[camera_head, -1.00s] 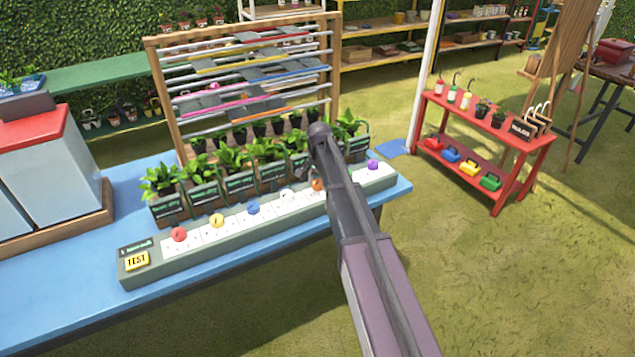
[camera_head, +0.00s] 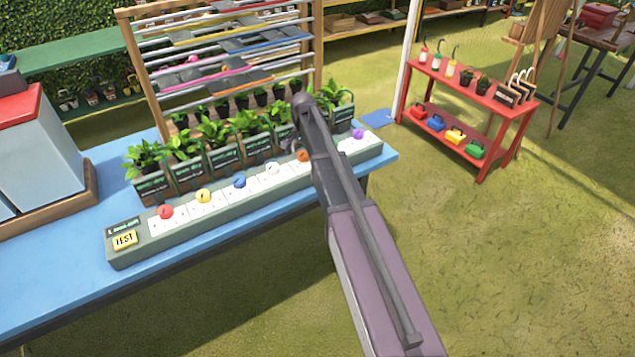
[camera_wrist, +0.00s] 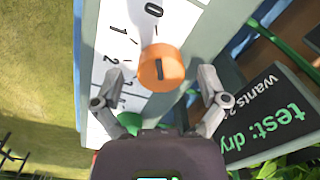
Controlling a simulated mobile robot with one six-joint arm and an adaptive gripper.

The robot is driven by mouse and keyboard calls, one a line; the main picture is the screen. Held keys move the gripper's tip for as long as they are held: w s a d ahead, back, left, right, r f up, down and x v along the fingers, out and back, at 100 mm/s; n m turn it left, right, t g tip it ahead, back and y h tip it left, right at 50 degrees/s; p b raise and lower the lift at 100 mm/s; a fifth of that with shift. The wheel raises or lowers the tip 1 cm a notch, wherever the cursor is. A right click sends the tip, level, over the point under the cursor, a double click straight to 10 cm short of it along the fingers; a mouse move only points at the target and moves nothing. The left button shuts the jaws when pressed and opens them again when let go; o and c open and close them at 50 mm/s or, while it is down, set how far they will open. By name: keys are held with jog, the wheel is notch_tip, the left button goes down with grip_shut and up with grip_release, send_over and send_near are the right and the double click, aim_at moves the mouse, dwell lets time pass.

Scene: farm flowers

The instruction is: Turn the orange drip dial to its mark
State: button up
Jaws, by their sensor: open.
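The orange dial (camera_head: 303,156) sits on the long grey-green panel (camera_head: 130,257) at the table's front, partly behind my arm in the head view. In the wrist view the orange dial (camera_wrist: 150,74) is close up, with a short dark slot on its face. The printed numbers 0, 1 and 2 run around its left side on a white plate (camera_wrist: 120,48). My gripper (camera_wrist: 160,76) is open, one finger on each side of the dial, with gaps visible. Whether the fingertips reach down to the dial's height I cannot tell. In the head view my gripper is hidden.
Red, yellow, blue, white and purple (camera_head: 357,133) dials share the panel, with a yellow TEST button (camera_head: 125,240) at its left end. Potted plants (camera_head: 215,140) with dark signs stand just behind. One sign (camera_wrist: 275,115) reads "test: dry" and "wants 2", its end cut off.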

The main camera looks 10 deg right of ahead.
aim_at(304, 153)
jog(key=shift+n, duration=0.3)
jog(key=n, duration=1.1)
jog(key=shift+n, duration=0.3)
jog(key=n, duration=0.5)
jog(key=shift+n, duration=0.3)
jog(key=n, duration=0.6)
notch_tip(304, 153, up, 14)
jog(key=p, duration=1.4)
jog(key=s+f+m+b, duration=0.3)
jog(key=s+m, duration=0.4)
jog(key=s, duration=0.7)
jog(key=s+f+m+b, duration=0.4)
jog(key=s+m, duration=0.3)
jog(key=s, duration=0.8)
jog(key=shift+s+f+m, duration=0.2)
jog(key=shift+s+m, duration=0.05)
jog(key=shift+m, duration=0.15)
jog(key=shift+a, duration=0.1)
